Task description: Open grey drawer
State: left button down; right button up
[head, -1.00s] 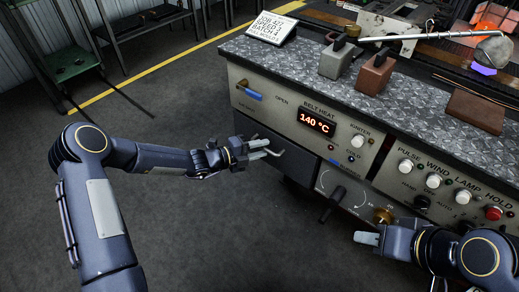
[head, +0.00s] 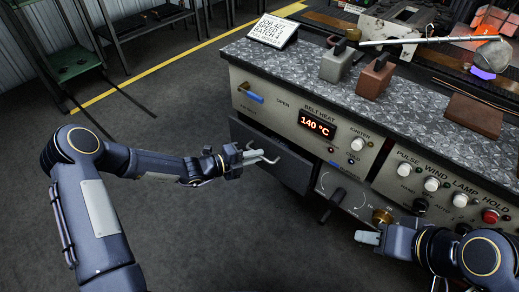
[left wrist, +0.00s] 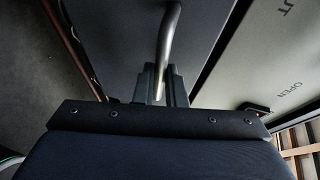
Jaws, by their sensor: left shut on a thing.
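The grey drawer (head: 285,168) is the dark grey front under the left end of the console, and it stands out from the console body. Its bent metal handle (head: 269,160) faces my left arm. My left gripper (head: 249,156) is shut on the handle. In the left wrist view the handle (left wrist: 169,38) runs down between the fingers (left wrist: 160,84), with the drawer front (left wrist: 115,35) behind it. My right gripper (head: 368,238) is by the lower console at the right, apart from the drawer; its finger gap is not clear.
The console (head: 262,116) carries a 140 °C display (head: 318,128), a blue-handled lever (head: 250,95), knobs and a black lever (head: 331,204) right of the drawer. Grey and brown blocks stand on top. Open floor (head: 200,120) lies left of the drawer.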

pick_arm(q)
jog(key=s+a+p, duration=0.7)
jog(key=s+a, duration=0.4)
jog(key=s, duration=0.4)
jog(key=shift+a, duration=0.3)
jog(key=shift+s, duration=0.1)
jog(key=c, duration=1.5)
grip_release()
jog(key=v, duration=0.7)
jog(key=shift+s+a+r, duration=0.1)
jog(key=shift+s+a, duration=0.05)
jog(key=shift+a, duration=0.25)
jog(key=shift+p, duration=0.3)
